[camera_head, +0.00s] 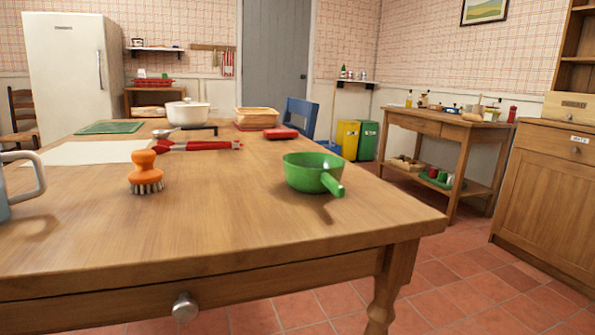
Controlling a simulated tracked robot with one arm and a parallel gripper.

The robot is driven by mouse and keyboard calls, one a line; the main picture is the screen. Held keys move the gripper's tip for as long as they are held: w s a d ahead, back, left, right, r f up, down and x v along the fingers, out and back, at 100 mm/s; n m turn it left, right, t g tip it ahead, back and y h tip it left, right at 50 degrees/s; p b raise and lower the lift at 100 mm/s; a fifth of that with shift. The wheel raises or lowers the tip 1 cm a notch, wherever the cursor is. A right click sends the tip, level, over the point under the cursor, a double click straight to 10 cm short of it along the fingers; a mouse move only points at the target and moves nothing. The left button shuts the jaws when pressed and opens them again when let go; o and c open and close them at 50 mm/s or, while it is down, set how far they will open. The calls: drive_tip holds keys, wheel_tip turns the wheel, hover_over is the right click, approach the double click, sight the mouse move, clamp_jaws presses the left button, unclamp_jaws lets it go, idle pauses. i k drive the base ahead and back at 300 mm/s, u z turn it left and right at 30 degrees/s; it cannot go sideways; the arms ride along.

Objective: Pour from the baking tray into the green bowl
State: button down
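The green bowl (303,178) stands upright near the right side of the wooden table (235,235), with a stubby green handle pointing toward me and right. Its inside shows only in part, and I cannot see anything in it. A tan, shallow rectangular container (257,117) stands at the far side of the table. It may be the baking tray, but I cannot tell for sure, nor what it holds. My gripper is not in view.
An orange scrubbing brush (146,173), a red-handled tool (200,145), a white pot (188,113) and a red object (281,133) are on the table. A grey-blue mug (18,184) is at the left edge. The front right tabletop is clear.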

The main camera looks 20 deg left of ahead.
sight(309, 172)
drive_tip(key=u, duration=0.1)
drive_tip(key=k, duration=0.25)
drive_tip(key=u, duration=0.4)
drive_tip(key=i, duration=2)
